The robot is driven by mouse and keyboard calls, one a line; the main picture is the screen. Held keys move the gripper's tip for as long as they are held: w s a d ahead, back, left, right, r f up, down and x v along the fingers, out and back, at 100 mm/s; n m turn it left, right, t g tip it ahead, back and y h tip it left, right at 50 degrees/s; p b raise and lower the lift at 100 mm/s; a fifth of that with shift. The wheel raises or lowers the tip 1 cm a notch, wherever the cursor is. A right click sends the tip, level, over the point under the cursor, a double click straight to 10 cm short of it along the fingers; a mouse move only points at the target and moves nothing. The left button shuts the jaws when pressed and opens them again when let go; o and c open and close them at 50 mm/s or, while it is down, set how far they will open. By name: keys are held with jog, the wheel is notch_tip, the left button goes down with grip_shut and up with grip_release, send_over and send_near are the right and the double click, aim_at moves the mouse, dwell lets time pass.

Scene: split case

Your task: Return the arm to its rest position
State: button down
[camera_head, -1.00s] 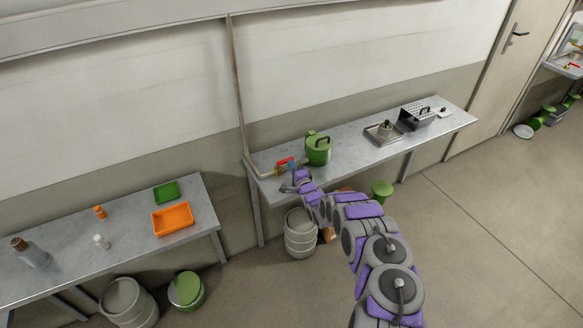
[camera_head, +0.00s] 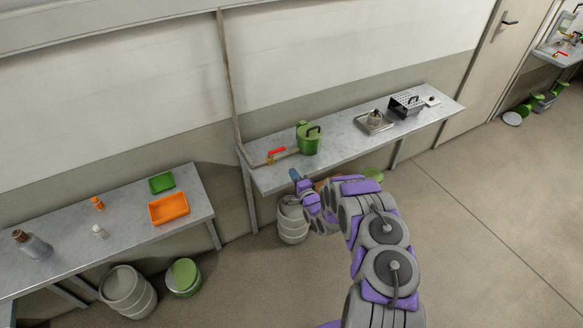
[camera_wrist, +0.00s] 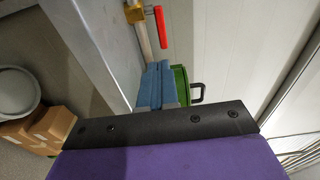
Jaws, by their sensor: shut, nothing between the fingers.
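My arm (camera_head: 375,240) reaches out from the lower right of the head view, bent, with purple and grey links. My gripper (camera_head: 294,174) is at its far end, just off the front edge of the right-hand metal table (camera_head: 345,140). Its blue fingers are pressed together and empty; they also show in the wrist view (camera_wrist: 154,86). The gripper touches nothing that I can see.
A metal keg (camera_head: 292,222) stands below. The left table (camera_head: 120,225) holds an orange tray (camera_head: 168,208). Open floor lies to the right.

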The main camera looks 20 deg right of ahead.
jog(key=s+d+r+n+g+h, duration=0.3)
jog(key=d+r+n+g, duration=0.25)
jog(key=d+r, duration=0.4)
jog(key=s+a+r+n+g+h, duration=0.1)
jog(key=s+a+r+g, duration=0.15)
jog(key=s+r, duration=0.3)
jog(key=s+a+r+n+g+h, duration=0.1)
jog(key=s+a+r+n+g, duration=0.15)
jog(key=s+r, duration=0.35)
jog(key=s+a+r+n+g+y, duration=0.1)
jog(key=s+a+r+n+g, duration=0.1)
jog(key=s, duration=1.2)
jog(key=s+a+r+n+g+y, duration=0.1)
jog(key=s+a+r+n+g, duration=0.2)
jog(key=s, duration=1.1)
jog(key=s+a+r+n+g+y, duration=0.1)
jog(key=s+a+r+n+g, duration=0.1)
jog(key=s+a+r+g, duration=0.2)
jog(key=s+a+r, duration=0.1)
jog(key=s+a, duration=0.2)
jog(key=s, duration=0.2)
jog(key=s+a+r, duration=0.2)
jog(key=s+a, duration=0.1)
jog(key=s, duration=0.2)
jog(key=shift+s+a+r+n, duration=0.3)
jog(key=shift+s, duration=0.1)
